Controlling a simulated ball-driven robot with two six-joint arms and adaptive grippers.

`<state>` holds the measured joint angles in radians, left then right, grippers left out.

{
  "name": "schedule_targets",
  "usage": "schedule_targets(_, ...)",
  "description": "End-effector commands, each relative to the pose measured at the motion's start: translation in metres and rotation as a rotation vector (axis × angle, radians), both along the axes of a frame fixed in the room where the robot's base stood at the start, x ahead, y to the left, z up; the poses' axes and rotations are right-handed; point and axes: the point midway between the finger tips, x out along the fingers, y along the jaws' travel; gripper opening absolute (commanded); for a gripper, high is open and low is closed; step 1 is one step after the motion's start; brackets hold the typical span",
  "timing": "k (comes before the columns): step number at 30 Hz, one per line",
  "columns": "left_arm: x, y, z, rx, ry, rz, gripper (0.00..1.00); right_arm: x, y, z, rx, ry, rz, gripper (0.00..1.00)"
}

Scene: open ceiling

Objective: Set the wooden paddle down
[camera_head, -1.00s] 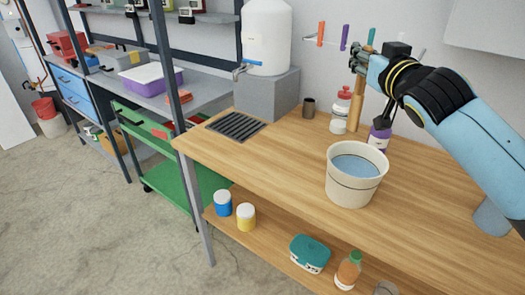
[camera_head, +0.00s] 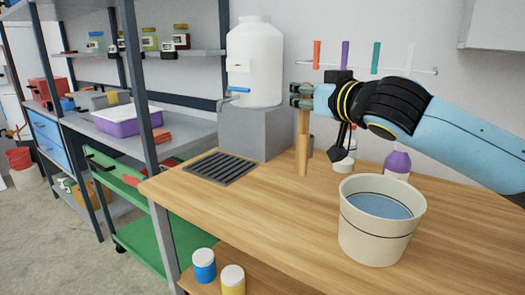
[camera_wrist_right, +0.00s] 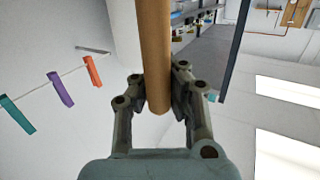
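The wooden paddle (camera_head: 303,145) hangs upright below my right gripper (camera_head: 303,96) in the head view. My right gripper is shut around its upper part, close to the top end. The paddle also runs between the two fingers in the right wrist view (camera_wrist_right: 154,55). Its lower end shows against the wooden bench top (camera_head: 265,215), right of the drain grate; I cannot tell if it touches the bench. My left gripper is not in view.
A bucket of water (camera_head: 372,238) stands at the right of the bench. The drain grate (camera_head: 221,168) lies left of the paddle, before a grey block with a white water tank (camera_head: 255,60). Bench front-left is clear.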

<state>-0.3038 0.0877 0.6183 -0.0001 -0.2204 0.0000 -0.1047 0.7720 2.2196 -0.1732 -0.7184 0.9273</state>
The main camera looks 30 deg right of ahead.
Motion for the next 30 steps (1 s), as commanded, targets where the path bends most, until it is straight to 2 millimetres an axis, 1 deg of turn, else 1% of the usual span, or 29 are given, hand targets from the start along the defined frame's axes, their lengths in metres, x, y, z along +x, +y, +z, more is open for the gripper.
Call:
schedule_targets(2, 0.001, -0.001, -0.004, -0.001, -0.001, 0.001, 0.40, 0.012, 0.008, -0.008, 0.014, -0.005, 0.001, 0.00)
schedule_targets(9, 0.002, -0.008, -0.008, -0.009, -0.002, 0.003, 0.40, 0.054, 0.029, -0.035, 0.012, -0.003, 0.003, 0.00)
schedule_targets(13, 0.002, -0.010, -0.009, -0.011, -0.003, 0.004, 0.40, 0.070, 0.037, -0.045, 0.004, -0.002, 0.003, 0.00)
schedule_targets(17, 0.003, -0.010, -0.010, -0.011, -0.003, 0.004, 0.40, 0.075, 0.039, -0.053, -0.001, 0.001, 0.003, 0.00)
schedule_targets(21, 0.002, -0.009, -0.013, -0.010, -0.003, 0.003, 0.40, 0.074, 0.040, -0.076, 0.000, 0.003, 0.004, 0.00)
schedule_targets(24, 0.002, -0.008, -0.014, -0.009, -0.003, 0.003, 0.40, 0.074, 0.039, -0.087, 0.000, 0.002, 0.004, 0.00)
schedule_targets(26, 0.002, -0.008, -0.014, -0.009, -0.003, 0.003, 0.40, 0.074, 0.039, -0.090, -0.002, 0.001, 0.004, 0.00)
schedule_targets(30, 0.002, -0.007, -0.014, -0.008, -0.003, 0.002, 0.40, 0.074, 0.039, -0.089, -0.002, -0.001, 0.004, 0.00)
